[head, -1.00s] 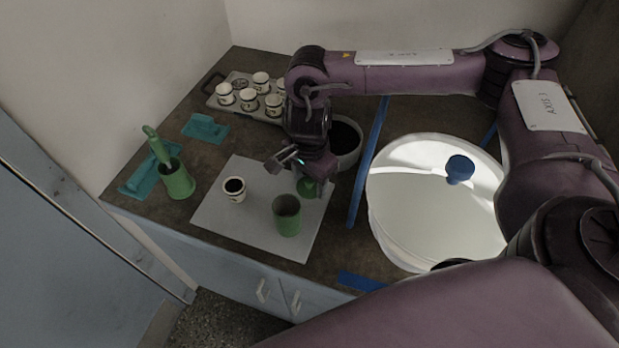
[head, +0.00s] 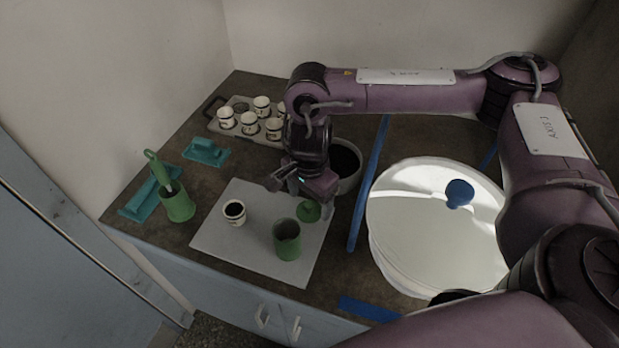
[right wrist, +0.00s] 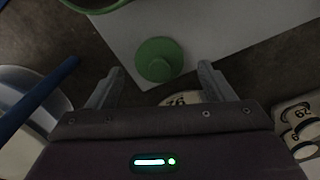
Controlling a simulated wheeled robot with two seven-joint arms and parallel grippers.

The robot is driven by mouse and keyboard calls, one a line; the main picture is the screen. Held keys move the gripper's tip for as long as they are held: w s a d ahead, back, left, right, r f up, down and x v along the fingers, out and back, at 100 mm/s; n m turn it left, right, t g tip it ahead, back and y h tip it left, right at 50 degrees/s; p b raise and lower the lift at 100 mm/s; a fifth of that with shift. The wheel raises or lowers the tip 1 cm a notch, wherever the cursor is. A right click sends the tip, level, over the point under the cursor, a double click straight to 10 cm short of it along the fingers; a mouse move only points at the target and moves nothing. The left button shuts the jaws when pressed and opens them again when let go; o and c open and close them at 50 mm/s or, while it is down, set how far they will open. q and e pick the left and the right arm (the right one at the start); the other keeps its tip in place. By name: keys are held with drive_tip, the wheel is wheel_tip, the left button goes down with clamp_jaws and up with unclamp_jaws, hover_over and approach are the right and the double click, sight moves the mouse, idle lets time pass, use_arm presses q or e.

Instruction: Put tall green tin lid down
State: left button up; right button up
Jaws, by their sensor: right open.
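The green tin lid (head: 308,211), round with a knob, lies on the grey mat (head: 217,249) near its right edge. It also shows whole in the right wrist view (right wrist: 160,59). The tall green tin (head: 287,241) stands open on the mat, just in front of the lid; part of its rim shows in the right wrist view (right wrist: 94,7). My right gripper (head: 299,194) is open and empty, close above and behind the lid. In the right wrist view its fingers (right wrist: 161,72) are spread, with nothing between them. My left gripper is not in view.
A cup with dark contents (head: 234,213) stands on the mat. A green holder (head: 178,206) and teal pieces (head: 206,150) are at left. A tray of cups (head: 226,134) is behind. A dark-filled bowl (head: 345,180) and a large white round vessel (head: 430,235) are at right.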

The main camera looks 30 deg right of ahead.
sight(309, 204)
wheel_tip(309, 204, up, 10)
drive_tip(key=p, duration=0.2)
drive_tip(key=shift+r, duration=0.2)
idle(0.4)
